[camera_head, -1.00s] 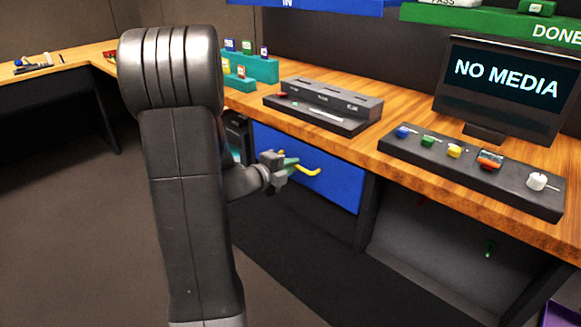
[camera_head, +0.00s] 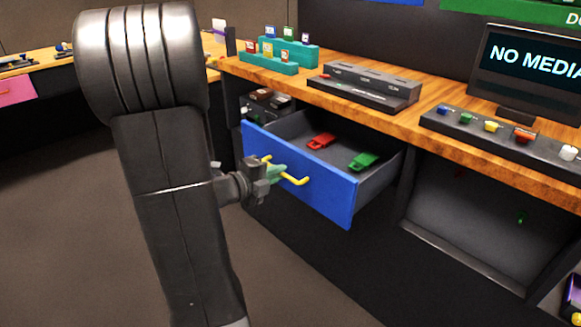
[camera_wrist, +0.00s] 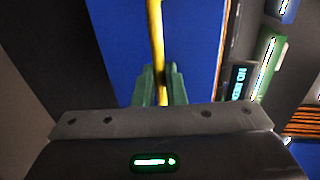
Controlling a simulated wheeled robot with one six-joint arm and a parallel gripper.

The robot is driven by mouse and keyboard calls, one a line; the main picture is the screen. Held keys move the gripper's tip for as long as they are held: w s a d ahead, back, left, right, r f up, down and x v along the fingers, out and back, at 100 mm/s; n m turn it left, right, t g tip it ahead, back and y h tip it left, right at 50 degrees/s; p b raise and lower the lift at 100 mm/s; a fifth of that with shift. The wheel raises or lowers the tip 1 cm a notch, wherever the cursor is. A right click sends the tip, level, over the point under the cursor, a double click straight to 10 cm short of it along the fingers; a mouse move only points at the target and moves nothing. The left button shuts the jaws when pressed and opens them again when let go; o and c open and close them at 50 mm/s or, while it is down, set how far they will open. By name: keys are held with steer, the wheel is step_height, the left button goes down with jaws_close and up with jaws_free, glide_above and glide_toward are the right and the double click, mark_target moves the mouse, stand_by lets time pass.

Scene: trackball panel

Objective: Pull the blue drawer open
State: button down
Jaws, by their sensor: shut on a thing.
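The blue drawer (camera_head: 335,195) stands pulled out from under the wooden desk. Its inside shows, with a red item (camera_head: 321,141) and a green item (camera_head: 364,161) lying on its floor. A yellow bar handle (camera_head: 296,181) runs across its front. My gripper (camera_head: 274,173) is at the left part of the handle, shut on it. In the wrist view the green fingertips (camera_wrist: 160,86) sit on either side of the yellow handle (camera_wrist: 155,35), against the blue drawer front (camera_wrist: 115,45). My arm hides part of the area left of the drawer.
The desk top (camera_head: 320,108) holds a teal rack (camera_head: 270,62), a grey slotted device (camera_head: 365,88), a monitor (camera_head: 530,70) and a button panel (camera_head: 495,135). An open dark compartment (camera_head: 470,220) is right of the drawer. The floor (camera_head: 60,230) at left is clear.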

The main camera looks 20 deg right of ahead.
steer(key=shift+f+v, duration=0.15)
steer(key=shift+v, duration=0.55)
steer(key=shift+f+v, duration=0.15)
steer(key=shift+v, duration=0.55)
steer(key=shift+s, duration=0.1)
steer(key=c, duration=1.5)
jaws_free()
steer(key=shift+a, duration=0.15)
steer(key=p+v, duration=0.2)
steer(key=v, duration=1.1)
steer(key=shift+s+a, duration=0.15)
steer(key=shift+a, duration=0.1)
steer(key=shift+d, duration=0.1)
steer(key=b+x, duration=0.2)
steer(key=x, duration=1.1)
steer(key=shift+w+d, duration=0.2)
steer(key=shift+d, duration=0.1)
